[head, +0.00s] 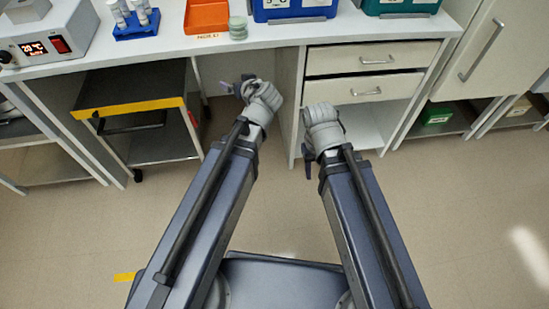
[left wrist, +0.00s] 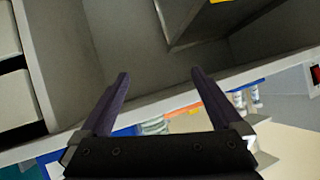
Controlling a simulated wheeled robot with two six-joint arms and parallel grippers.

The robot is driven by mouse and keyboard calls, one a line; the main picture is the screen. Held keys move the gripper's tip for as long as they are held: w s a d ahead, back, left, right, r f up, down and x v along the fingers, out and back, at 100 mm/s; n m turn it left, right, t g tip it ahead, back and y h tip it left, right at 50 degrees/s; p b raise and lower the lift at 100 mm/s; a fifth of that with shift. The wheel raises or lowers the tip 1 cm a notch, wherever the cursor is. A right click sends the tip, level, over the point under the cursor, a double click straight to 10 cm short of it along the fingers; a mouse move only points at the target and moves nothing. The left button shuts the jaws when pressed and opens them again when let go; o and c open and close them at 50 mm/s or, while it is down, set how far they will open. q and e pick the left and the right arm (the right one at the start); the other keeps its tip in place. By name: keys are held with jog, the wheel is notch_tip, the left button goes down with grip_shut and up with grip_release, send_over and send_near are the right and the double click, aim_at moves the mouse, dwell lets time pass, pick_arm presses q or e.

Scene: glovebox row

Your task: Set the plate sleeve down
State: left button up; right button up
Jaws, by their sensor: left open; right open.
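The plate sleeve (head: 238,27) looks like a short stack of pale green, clear round plates. It stands upright on the white bench top near its front edge, right of an orange tray (head: 207,16). It also shows in the left wrist view (left wrist: 155,127), beyond my fingers. My left gripper (head: 236,86) is below and in front of the bench edge, apart from the stack. In the left wrist view its two dark fingers (left wrist: 160,73) are spread with nothing between them. My right gripper (head: 308,168) is in front of the drawers, pointing down; its fingers are mostly hidden.
Left of the tray are a blue tube rack (head: 136,24) and a heater reading 20 °C (head: 40,42). Blue (head: 292,8) and green bins (head: 405,5) stand to the right. Below are a cart with a yellow edge (head: 127,107) and drawers (head: 372,60). Open floor lies right.

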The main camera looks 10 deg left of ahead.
pick_arm(q)
jog(key=s+d+f+m+g+h, duration=0.3)
jog(key=s+d, duration=0.4)
jog(key=s, duration=0.3)
jog(key=s+d+f+m+g+h, duration=0.2)
jog(key=s+d+f+m+g, duration=0.2)
jog(key=s+d+f+g, duration=0.3)
jog(key=s+f, duration=0.1)
jog(key=s, duration=0.2)
jog(key=shift+s+m+h, duration=0.25)
jog(key=shift+m+h, duration=0.15)
jog(key=shift+w+a, duration=0.1)
